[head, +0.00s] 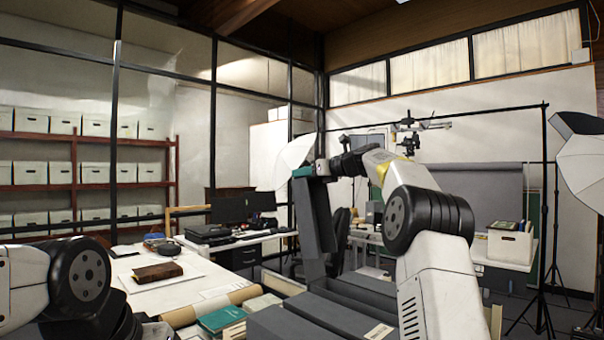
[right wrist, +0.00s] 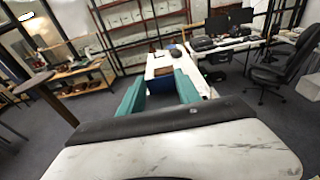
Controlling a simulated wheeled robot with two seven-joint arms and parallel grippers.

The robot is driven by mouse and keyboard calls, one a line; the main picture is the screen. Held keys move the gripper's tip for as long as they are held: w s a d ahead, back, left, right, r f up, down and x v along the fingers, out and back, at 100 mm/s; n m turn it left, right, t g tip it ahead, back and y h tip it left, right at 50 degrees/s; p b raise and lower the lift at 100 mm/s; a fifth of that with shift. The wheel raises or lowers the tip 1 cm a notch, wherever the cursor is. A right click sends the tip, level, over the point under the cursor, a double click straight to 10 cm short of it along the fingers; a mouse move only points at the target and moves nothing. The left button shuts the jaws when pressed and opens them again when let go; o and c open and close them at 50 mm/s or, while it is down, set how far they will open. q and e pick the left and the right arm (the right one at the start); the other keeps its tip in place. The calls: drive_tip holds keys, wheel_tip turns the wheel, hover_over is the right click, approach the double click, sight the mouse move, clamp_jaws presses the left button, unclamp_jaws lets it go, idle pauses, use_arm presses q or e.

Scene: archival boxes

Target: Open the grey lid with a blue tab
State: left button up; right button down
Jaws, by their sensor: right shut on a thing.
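The grey lid (head: 308,222) stands steeply raised above the grey boxes in the head view. My right gripper (head: 304,172) is at its upper end, with teal fingertips, and is shut on the lid's tab. In the right wrist view the fingers of my right gripper (right wrist: 160,95) stand on either side of a small blue piece, the blue tab (right wrist: 160,85). The tab is mostly hidden by the fingers in the head view. The lid's lower end meets the grey boxes (head: 335,318); its hinge is not clear. My left gripper is out of view.
A white table (head: 150,290) at the left holds a brown book (head: 157,272). Teal books (head: 222,319) and rolled paper lie beside the grey boxes. A desk with monitors (head: 240,207) and an office chair stand behind. A tripod and light umbrella (head: 584,165) are at the right.

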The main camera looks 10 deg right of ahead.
drive_tip(key=shift+w+a+r, duration=0.1)
drive_tip(key=shift+w+a, duration=0.2)
drive_tip(key=shift+a, duration=0.05)
drive_tip(key=c, duration=0.8)
unclamp_jaws()
drive_tip(key=shift+c, duration=0.2)
drive_tip(key=shift+s+d, duration=0.1)
drive_tip(key=f+v, duration=0.1)
drive_tip(key=v, duration=0.6)
drive_tip(key=shift+s+d+r, duration=0.2)
drive_tip(key=shift+r, duration=0.2)
